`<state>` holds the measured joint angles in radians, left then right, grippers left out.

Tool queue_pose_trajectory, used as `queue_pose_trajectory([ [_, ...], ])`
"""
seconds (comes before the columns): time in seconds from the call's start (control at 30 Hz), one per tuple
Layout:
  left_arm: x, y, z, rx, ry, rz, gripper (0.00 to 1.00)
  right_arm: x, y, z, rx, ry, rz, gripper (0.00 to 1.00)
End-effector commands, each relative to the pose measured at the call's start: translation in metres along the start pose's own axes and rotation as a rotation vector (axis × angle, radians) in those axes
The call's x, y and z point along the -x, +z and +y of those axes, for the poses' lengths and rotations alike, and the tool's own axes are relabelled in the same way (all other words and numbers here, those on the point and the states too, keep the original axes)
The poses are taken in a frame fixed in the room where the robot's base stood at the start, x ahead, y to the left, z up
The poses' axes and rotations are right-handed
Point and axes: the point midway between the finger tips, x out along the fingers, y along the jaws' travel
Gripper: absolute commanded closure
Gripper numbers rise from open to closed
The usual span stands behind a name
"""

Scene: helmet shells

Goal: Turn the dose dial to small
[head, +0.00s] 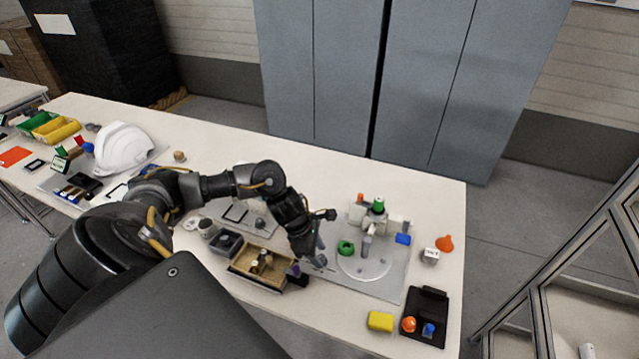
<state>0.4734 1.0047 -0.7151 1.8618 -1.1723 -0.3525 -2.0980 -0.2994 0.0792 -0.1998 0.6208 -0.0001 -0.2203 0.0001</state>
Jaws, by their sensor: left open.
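A small white dosing station (378,222) with a green cap and an orange part on top stands on a grey plate (393,287) at the right of the table. A round white disc (365,266) lies in front of it, with a grey post and a green ring (346,247) at its edge. I cannot make out which part is the dose dial or its marks. My left gripper (320,261) is open and points down, just left of the disc, by the left edge of the plate. Its fingers are small and partly hidden by the wrist. My right gripper is out of view.
A wooden tray (240,263) with small parts lies left of the gripper. A white helmet shell (122,147) is far left.

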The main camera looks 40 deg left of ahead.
Motion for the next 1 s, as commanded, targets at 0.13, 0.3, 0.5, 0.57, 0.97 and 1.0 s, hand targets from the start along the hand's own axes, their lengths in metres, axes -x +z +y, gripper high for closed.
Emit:
queue_pose_trajectory([
  [0.13,-0.011,0.000,-0.001,0.001,-0.002,0.001,0.56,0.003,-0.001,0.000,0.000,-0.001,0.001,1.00],
  [0.3,-0.015,0.000,0.000,-0.001,0.000,0.001,0.56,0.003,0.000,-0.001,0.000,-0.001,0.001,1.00],
  [0.5,-0.015,0.000,0.000,-0.001,0.000,0.001,0.61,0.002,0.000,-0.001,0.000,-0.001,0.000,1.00],
  [0.57,-0.015,0.000,0.000,-0.001,0.000,0.001,0.69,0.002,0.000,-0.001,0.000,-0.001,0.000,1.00],
  [0.97,-0.014,-0.001,0.000,0.006,0.003,0.001,1.00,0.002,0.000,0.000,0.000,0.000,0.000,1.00],
  [1.0,-0.015,-0.001,0.000,0.012,0.005,0.001,1.00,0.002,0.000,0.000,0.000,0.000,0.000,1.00],
])
